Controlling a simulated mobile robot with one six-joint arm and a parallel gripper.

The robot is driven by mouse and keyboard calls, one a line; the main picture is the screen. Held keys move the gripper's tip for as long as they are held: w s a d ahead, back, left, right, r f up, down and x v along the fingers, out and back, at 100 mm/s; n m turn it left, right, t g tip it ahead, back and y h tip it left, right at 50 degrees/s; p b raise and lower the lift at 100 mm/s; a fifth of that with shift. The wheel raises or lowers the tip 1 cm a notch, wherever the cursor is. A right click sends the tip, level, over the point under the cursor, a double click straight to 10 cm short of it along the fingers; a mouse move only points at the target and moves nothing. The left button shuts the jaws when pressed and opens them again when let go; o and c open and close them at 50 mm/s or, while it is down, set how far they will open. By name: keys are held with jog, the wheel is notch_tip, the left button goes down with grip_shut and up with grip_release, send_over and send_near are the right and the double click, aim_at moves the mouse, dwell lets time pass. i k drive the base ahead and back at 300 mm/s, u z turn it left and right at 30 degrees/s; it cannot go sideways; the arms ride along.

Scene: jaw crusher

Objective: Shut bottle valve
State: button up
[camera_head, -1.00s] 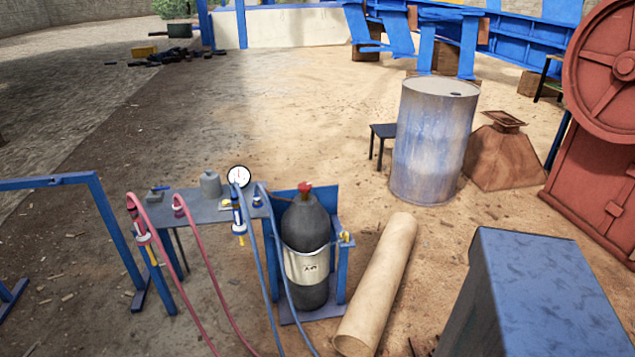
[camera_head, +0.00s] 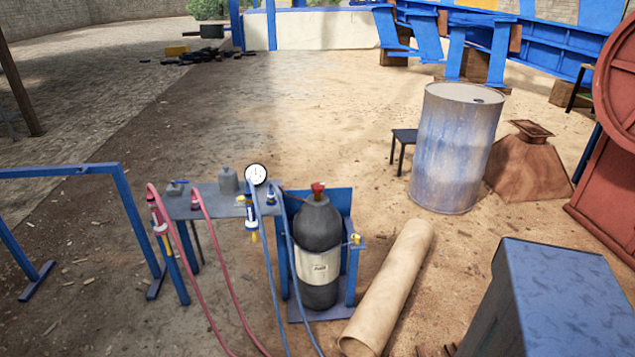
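A dark grey gas bottle (camera_head: 319,228) with a pale label stands upright in a blue holder (camera_head: 352,270). The bottle valve (camera_head: 318,189) is a small red handle on its top; its turn position is too small to tell. A round white gauge (camera_head: 256,174) sits to the left of the valve. Blue hoses (camera_head: 270,262) hang down in front and to the left of the bottle. My gripper is not in view.
A small grey table (camera_head: 212,207) with red hoses (camera_head: 188,262) stands left of the bottle. A pale rolled tube (camera_head: 388,290) lies to its right. A blue box-like block (camera_head: 562,300) fills the lower right. A drum (camera_head: 455,150) stands behind; open ground lies beyond the table.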

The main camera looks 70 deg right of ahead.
aim_at(316, 188)
jog(key=z, duration=1.2)
jog(key=i, duration=0.4)
jog(key=u, duration=0.3)
